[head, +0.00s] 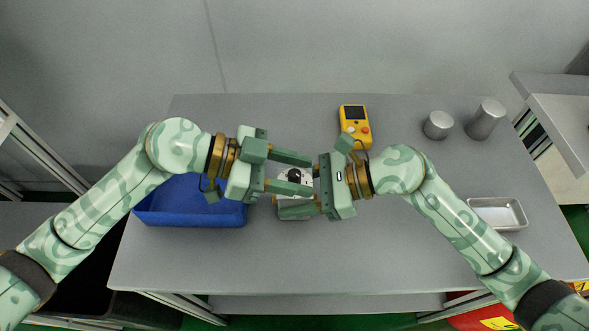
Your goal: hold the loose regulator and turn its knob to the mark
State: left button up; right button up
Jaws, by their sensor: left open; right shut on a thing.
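The loose regulator (291,198) is a small pale block with a black knob (294,175) on top, at the middle of the table. My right gripper (290,204) is shut on the regulator from the right. One of its fingers lies across the near part of the body; the other finger is largely hidden. My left gripper (309,175) is open, its fingers pointing right, one on the far side of the knob and one on the near side. I cannot tell whether they touch it. The mark is too small to make out, and the fingers hide much of the regulator.
A blue bin (190,215) sits at left, partly under my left arm. A yellow handheld device (355,122) lies behind my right gripper. Two grey metal cylinders (438,125) (486,119) and a shallow metal tray (497,213) are at right. The table's front middle is clear.

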pick_arm(q)
grip_shut()
jog(key=shift+m+g, duration=0.4)
jog(key=shift+g, duration=0.1)
jog(key=m+g+y, duration=0.1)
jog(key=m+g, duration=0.2)
jog(key=g, duration=0.1)
jog(key=shift+w+m, duration=0.1)
jog(key=shift+m, duration=0.3)
jog(key=m+g+y, duration=0.3)
jog(key=m+g, duration=0.1)
jog(key=shift+m+g, duration=0.3)
jog(key=shift+g, duration=0.1)
jog(key=m+g+y, duration=0.2)
jog(key=m+y, duration=0.2)
jog(key=shift+g+y, duration=0.3)
jog(key=shift+g, duration=0.1)
jog(key=shift+f+m+g+y, duration=0.1)
jog(key=shift+m+g+y, duration=0.4)
jog(key=shift+m+y, duration=2.05)
jog(key=shift+y, duration=0.25)
